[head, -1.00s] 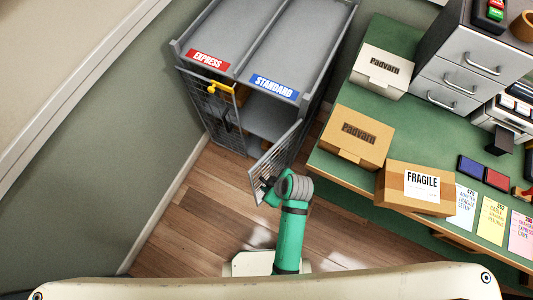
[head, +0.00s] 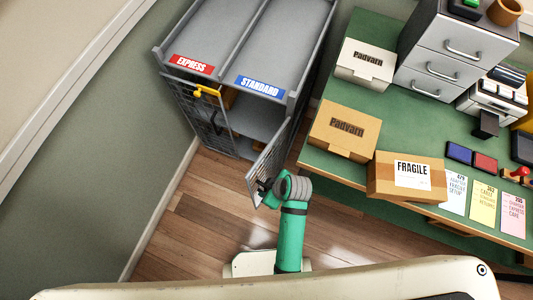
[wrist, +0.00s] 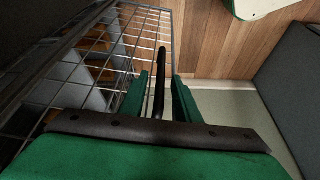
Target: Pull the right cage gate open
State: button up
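The right cage gate (head: 268,168), a wire mesh panel below the blue STANDARD label (head: 261,87), stands swung partly open toward me. Its mesh also shows at the left of the wrist view (wrist: 145,25). The gate's black handle (wrist: 161,60) runs between the fingers of my gripper (wrist: 160,78). The fingers are apart, with visible gaps on both sides of the handle. In the head view my gripper (head: 263,192) is at the free edge of the gate, with its fingers partly hidden.
A green-topped desk (head: 315,157) with boxes and drawers stands close on the right. Wooden floor (head: 190,225) is clear in front of the cage.

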jog(key=shift+r, duration=0.1)
jog(key=v, duration=1)
jog(key=shift+d+r, duration=0.15)
jog(key=shift+r, duration=0.1)
jog(key=s+a+r+m+t+h, duration=0.3)
jog(key=s+a+r+m+t, duration=0.2)
jog(key=s+r+m+t, duration=0.5)
notch_tip(320, 180, up, 4)
jog(key=t, duration=0.2)
jog(key=shift+m+t+h, duration=0.3)
jog(key=shift+m+t, duration=0.1)
